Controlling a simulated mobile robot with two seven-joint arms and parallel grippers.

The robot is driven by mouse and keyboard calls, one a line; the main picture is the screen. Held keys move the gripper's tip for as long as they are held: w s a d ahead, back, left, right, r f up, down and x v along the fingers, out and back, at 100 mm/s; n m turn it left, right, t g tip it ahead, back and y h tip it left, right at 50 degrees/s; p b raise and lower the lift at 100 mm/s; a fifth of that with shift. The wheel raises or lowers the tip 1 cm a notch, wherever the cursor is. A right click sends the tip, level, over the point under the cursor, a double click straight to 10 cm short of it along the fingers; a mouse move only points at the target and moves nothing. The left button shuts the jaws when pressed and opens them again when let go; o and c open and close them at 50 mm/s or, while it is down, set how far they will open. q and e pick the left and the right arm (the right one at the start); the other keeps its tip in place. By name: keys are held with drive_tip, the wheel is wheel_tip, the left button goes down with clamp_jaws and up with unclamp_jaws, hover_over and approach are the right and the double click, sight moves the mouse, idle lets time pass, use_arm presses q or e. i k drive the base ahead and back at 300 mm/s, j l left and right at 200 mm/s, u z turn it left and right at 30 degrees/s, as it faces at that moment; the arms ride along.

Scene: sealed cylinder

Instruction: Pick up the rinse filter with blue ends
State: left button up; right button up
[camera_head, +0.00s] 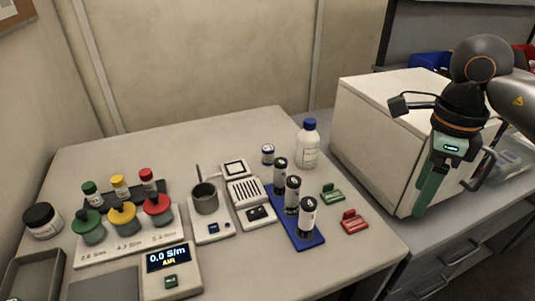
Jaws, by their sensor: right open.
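A small upright cylinder with blue ends and a pale middle, which looks like the rinse filter (268,154), stands on the table behind the blue rack (309,241). Several dark-ended cylinders with white labels, one of them a front cylinder (306,217), stand upright in a row on that rack. My right gripper (424,200) has green fingers and hangs at the right, in front of the white box, well away from the filter. It is open and nothing shows in it. My left gripper is out of view.
A white bottle with a blue cap (307,147) stands close to the right of the filter. The large white box (385,130) stands right of the table. Green (332,194) and red (353,222) clips lie by the rack.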

sight(269, 149)
drive_tip(key=i+u, duration=0.2)
drive_tip(key=u, duration=0.2)
drive_tip(key=i+u, duration=0.2)
drive_tip(key=u, duration=0.25)
